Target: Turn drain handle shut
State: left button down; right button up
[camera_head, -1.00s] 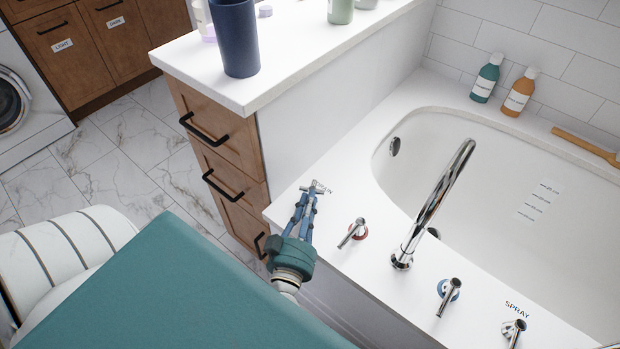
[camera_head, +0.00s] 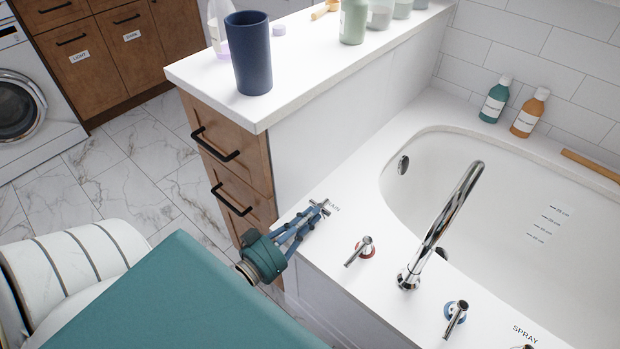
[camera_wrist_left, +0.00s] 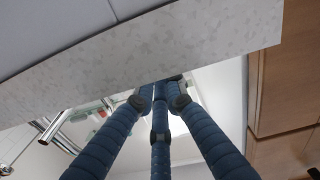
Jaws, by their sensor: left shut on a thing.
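The small chrome drain handle (camera_head: 323,207) stands on the white tub deck, at its left end beside the partly hidden DRAIN label (camera_head: 334,208). My left gripper (camera_head: 314,212) reaches in from the lower left, its blue fingers closed on the handle. The fingers hide part of the handle, so its exact angle is hard to tell. In the left wrist view the blue fingers (camera_wrist_left: 162,88) come together at their tips, and the handle is mostly hidden there. My right gripper is not in view.
A chrome lever with a red ring (camera_head: 360,250), the tall spout (camera_head: 445,225) and a blue-ringed lever (camera_head: 455,318) stand along the deck to the right. A wooden drawer cabinet (camera_head: 232,165) and white counter with a dark blue cup (camera_head: 253,60) stand behind my gripper.

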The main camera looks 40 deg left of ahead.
pick_arm(q)
jog(key=c, duration=1.8)
grip_release()
jog(key=s+a, duration=0.1)
jog(key=s, duration=1.1)
jog(key=shift+a, duration=0.1)
